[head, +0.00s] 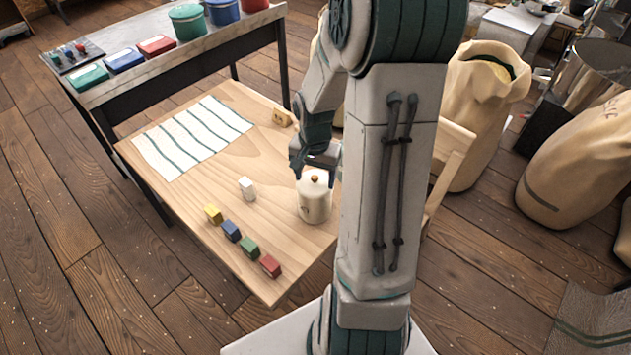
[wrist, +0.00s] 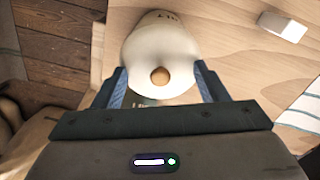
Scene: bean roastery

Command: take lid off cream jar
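The cream jar (head: 314,205) stands upright on the wooden table near its right edge. Its pale lid (head: 316,181), with a small brown knob, is seated on top. In the wrist view the lid (wrist: 158,58) and knob (wrist: 160,76) show from above, with the jar's lettering partly visible at the top. My gripper (head: 316,170) is over the jar. In the wrist view its two fingers (wrist: 160,84) are spread apart on either side of the knob, with nothing held between them. Whether the fingers touch the lid's edge I cannot tell.
A white block (head: 247,188) and a row of coloured blocks (head: 232,231) lie left of the jar. A striped cloth (head: 192,136) covers the table's far left. A small wooden item (head: 282,118) lies at the back edge. A chair (head: 452,160) stands close at right.

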